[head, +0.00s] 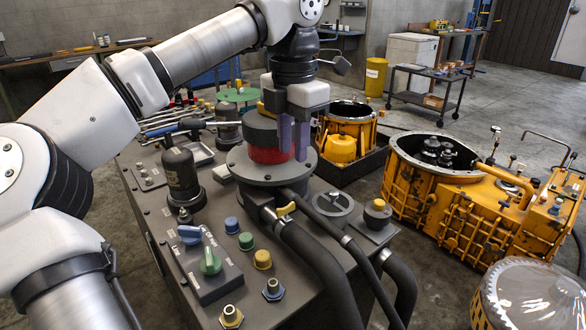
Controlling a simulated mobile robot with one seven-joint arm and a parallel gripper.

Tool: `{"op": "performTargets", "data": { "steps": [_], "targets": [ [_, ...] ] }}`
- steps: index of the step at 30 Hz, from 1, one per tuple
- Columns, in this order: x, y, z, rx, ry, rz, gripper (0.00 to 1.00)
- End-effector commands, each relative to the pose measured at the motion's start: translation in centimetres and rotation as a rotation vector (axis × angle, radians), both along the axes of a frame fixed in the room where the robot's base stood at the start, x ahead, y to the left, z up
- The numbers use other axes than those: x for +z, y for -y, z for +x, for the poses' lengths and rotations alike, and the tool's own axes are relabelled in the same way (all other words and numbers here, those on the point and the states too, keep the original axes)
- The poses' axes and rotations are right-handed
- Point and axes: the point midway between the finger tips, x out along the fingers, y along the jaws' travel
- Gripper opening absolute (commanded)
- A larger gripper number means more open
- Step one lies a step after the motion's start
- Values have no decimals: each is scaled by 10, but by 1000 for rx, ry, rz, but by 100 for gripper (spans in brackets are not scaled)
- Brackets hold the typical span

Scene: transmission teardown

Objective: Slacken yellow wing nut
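A small yellow wing-shaped piece (286,209) sits on the hose fitting at the front of the round grey flange on the machine top. I take it for the yellow wing nut, though its shape is small here. My gripper (296,156) points down above and behind it, in front of the red and dark grey drum (268,150). Its two purple fingers stand apart with a narrow gap. Nothing shows between them, so it looks open and empty. Another bit of yellow (265,108) shows on the drum top, partly hidden by my gripper.
Thick black hoses (318,262) run forward from the flange. A control box with blue and green knobs (208,262) and coloured caps stand at the front. A dark canister (181,178) stands left. Orange housings (440,195) stand to the right on the floor.

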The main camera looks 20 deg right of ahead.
Motion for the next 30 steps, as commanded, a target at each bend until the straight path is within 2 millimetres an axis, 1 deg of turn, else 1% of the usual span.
{"op": "performTargets", "data": {
  "steps": [1, 3, 6, 17, 20, 23, 26, 27, 28, 29, 30],
  "targets": [
    [9, 1, 0, 1, 3, -1, 27],
    [17, 0, 0, 1, 1, -1, 27],
    [23, 0, 0, 0, 0, -1, 27],
    [26, 0, 0, 0, 0, 0, 27],
    [24, 7, -3, -24, -8, -42, 27],
    [22, 29, -17, -100, -33, -181, 27],
    [32, 58, -45, -208, -74, -416, 27],
    [41, 68, -59, -251, -93, -526, 27],
    [50, 73, -69, -281, -107, -610, 27],
    [59, 77, -80, -310, -120, -694, 27],
    [73, 79, -94, -344, -139, -805, 27]
  ]
}}
